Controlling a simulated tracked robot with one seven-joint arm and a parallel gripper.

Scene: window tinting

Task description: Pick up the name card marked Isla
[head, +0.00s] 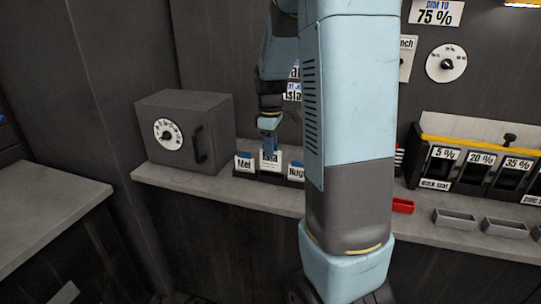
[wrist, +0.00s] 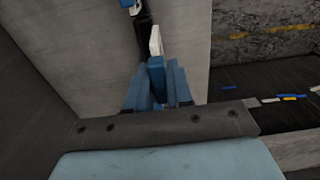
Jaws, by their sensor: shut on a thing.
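My gripper (head: 269,130) hangs over the middle of a row of dark card stands on the back counter. Below its fingers is a white name card (head: 270,158), whose lettering is too small to read. In the wrist view my gripper (wrist: 157,72) is shut on a pale card (wrist: 155,41), seen nearly edge-on. The card marked Mei (head: 244,163) stands to the left, and the card marked Hugo (head: 296,172) stands to the right, partly behind my arm. A wall sign (head: 292,92) ending in "Isla" is partly hidden by my arm.
A grey box with a dial (head: 185,130) stands left of the cards. Slots marked 5 %, 20 % and 35 % (head: 480,165) stand on the right. A red tray (head: 402,206) and grey trays (head: 455,219) sit near the counter's front edge. The left counter (head: 45,215) is mostly clear.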

